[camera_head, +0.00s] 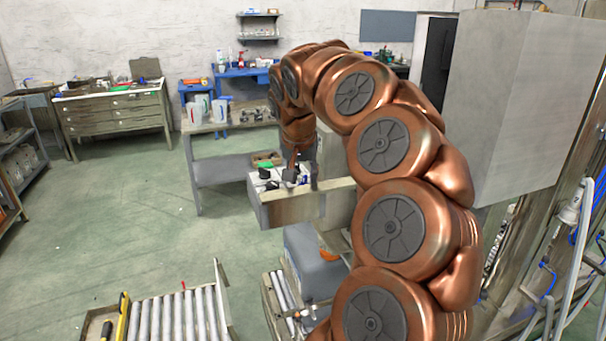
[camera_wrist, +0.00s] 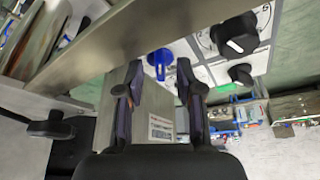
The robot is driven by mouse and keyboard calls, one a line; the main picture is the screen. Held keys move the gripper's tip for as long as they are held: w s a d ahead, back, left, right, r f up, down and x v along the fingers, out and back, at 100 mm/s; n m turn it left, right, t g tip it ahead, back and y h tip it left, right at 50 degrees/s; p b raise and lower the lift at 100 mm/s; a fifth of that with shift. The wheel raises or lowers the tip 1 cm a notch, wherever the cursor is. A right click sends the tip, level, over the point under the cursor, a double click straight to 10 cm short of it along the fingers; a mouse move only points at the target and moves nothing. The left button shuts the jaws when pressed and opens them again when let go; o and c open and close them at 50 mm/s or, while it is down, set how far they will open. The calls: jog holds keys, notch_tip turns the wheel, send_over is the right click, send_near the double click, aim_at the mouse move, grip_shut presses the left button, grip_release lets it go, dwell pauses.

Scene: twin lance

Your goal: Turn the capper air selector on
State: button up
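A control panel with white label plates (camera_wrist: 208,73) shows in the wrist view. It carries a large black knob with a white mark (camera_wrist: 235,35), a smaller black knob (camera_wrist: 240,73) and a blue knob (camera_wrist: 160,60). I cannot read which one is the capper air selector. My gripper (camera_wrist: 160,75) is open, its two dark fingers apart with nothing clearly held between them. The blue knob appears between the fingertips; contact cannot be told. In the head view the panel box (camera_head: 283,208) is below my gripper (camera_head: 298,174), with small black knobs on top.
A pale metal bar (camera_wrist: 130,40) crosses close in front of the fingers. In the head view a large grey cabinet (camera_head: 520,95) stands at right. A roller conveyor (camera_head: 180,315) is at front left, and a grey bench (camera_head: 225,170) stands behind. Green floor (camera_head: 130,220) is open at left.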

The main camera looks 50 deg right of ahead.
jog(key=shift+w+d+f, duration=0.1)
jog(key=shift+f, duration=0.3)
grip_shut()
